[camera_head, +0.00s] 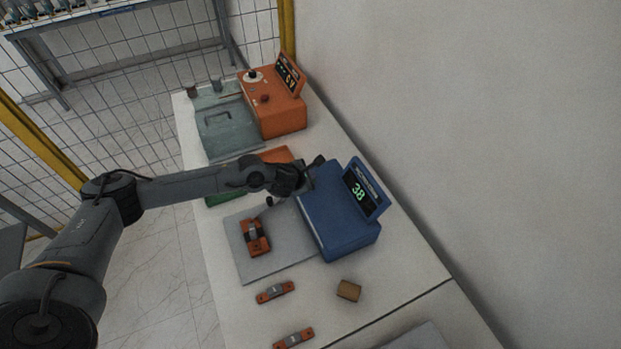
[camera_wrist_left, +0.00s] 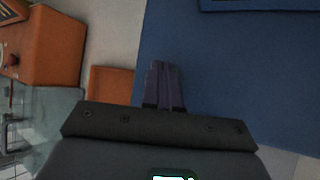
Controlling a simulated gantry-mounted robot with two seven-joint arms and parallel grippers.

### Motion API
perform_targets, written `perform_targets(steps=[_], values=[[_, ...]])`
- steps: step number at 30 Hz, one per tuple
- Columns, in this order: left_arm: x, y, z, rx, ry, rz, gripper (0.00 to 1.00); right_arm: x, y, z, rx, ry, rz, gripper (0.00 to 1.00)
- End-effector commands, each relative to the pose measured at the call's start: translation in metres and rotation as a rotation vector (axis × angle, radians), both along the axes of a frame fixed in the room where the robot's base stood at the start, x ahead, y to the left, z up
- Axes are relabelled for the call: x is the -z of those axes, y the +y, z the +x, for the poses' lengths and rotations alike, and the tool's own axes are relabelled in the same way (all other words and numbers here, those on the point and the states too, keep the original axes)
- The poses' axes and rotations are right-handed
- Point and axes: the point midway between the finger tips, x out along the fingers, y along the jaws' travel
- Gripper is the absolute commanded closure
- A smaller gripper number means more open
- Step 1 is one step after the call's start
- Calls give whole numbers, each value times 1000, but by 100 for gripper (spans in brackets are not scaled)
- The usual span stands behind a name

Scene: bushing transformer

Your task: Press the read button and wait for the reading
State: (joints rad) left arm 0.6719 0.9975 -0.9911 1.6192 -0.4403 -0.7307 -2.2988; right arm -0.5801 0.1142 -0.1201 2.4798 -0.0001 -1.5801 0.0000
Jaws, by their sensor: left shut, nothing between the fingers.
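The blue instrument (camera_head: 338,215) stands on the table, with a tilted display (camera_head: 361,190) showing green digits that look like 38. My left gripper (camera_head: 303,183) is at the far left edge of the blue instrument. In the left wrist view its fingers (camera_wrist_left: 164,70) are shut, empty, and seen against the blue top (camera_wrist_left: 235,75). I cannot tell whether the fingertips touch the surface. No read button can be made out on the blue instrument; the gripper hides part of its top. My right gripper is not in view.
An orange and black part (camera_head: 255,237) lies on a grey plate (camera_head: 275,262). Two smaller orange parts and a brown block (camera_head: 348,290) lie in front. A wall bounds the right.

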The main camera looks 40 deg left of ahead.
Motion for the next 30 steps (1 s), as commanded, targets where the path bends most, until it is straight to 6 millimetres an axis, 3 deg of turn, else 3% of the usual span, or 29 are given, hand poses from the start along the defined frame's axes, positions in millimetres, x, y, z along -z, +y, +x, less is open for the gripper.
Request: perform_targets(steps=[18,30], values=[[-17,0,-1,-1,1,0,100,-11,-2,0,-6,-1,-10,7],[-18,0,-1,-1,1,0,100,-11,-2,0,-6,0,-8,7]])
